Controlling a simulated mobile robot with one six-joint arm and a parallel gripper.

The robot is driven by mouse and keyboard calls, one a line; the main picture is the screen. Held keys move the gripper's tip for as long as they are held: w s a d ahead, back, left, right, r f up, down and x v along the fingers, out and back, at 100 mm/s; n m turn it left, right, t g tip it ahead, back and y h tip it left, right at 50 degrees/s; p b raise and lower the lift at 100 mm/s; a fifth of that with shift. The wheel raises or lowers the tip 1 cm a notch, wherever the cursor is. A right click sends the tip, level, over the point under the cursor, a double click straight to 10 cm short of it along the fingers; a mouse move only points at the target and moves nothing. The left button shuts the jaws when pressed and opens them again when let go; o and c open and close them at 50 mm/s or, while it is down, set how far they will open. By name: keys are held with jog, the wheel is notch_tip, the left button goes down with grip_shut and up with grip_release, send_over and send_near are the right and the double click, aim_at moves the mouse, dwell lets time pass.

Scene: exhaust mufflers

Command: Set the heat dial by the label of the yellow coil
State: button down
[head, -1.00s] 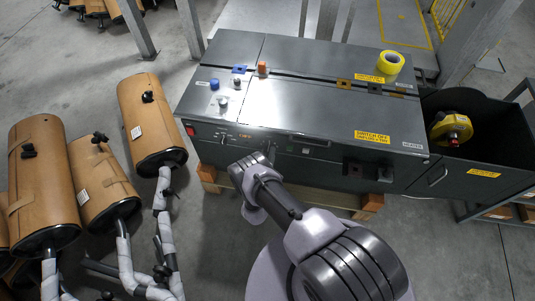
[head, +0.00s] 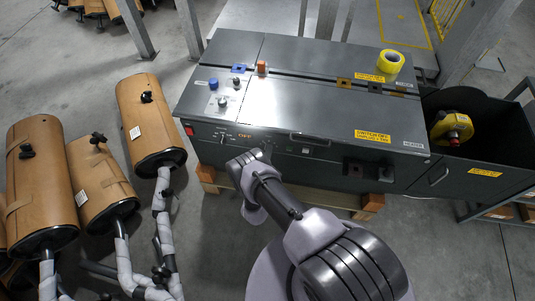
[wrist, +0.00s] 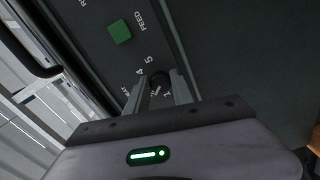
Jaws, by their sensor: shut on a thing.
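The heat dial (wrist: 157,84) is a small dark knob on the machine's front panel, seen close in the wrist view. My gripper (wrist: 161,87) is shut on it, one finger on each side. In the head view my wrist is at the front panel and the dial cannot be made out. A yellow coil (head: 391,64) lies on the machine's top at the back right. Another yellow coil (head: 444,130) sits in the dark side bin. Neither coil's label is readable.
The dark strapping machine (head: 280,90) has knobs and buttons at its left. A green square button (wrist: 119,31) is beside the word FEED. Wrapped mufflers (head: 150,120) stand on the left. A black handle (wrist: 35,62) shows in the wrist view.

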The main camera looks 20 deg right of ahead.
jog(key=shift+n, duration=0.3)
dwell(0.4)
jog(key=c, duration=1.1)
grip_release()
jog(key=p+v, duration=0.1)
jog(key=v, duration=1.6)
jog(key=shift+s+p, duration=0.25)
jog(key=shift+p, duration=0.1)
jog(key=shift+a, duration=0.1)
